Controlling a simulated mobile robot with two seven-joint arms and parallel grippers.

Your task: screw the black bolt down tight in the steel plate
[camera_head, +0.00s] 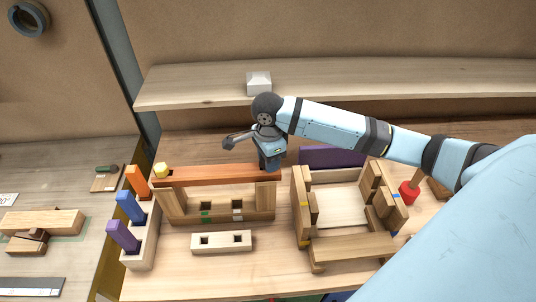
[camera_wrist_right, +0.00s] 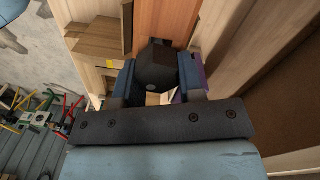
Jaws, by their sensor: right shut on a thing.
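My right gripper (camera_head: 270,165) points down at the right end of a long orange-brown board (camera_head: 215,175). It is shut on the black bolt (camera_wrist_right: 157,68), whose dark, faceted head sits between the two fingers in the wrist view. The orange-brown board (camera_wrist_right: 165,18) runs up behind the bolt there. The bolt's shank is hidden below its head, and I cannot make out a steel plate in either view. In the head view the gripper covers the bolt. My left gripper is in neither view.
A rack (camera_head: 140,240) with orange, blue and purple pieces stands at left. A two-holed block (camera_head: 221,242) lies in front. A wooden frame (camera_head: 302,220) and red knob (camera_head: 409,192) are right. A shelf (camera_head: 200,88) runs behind.

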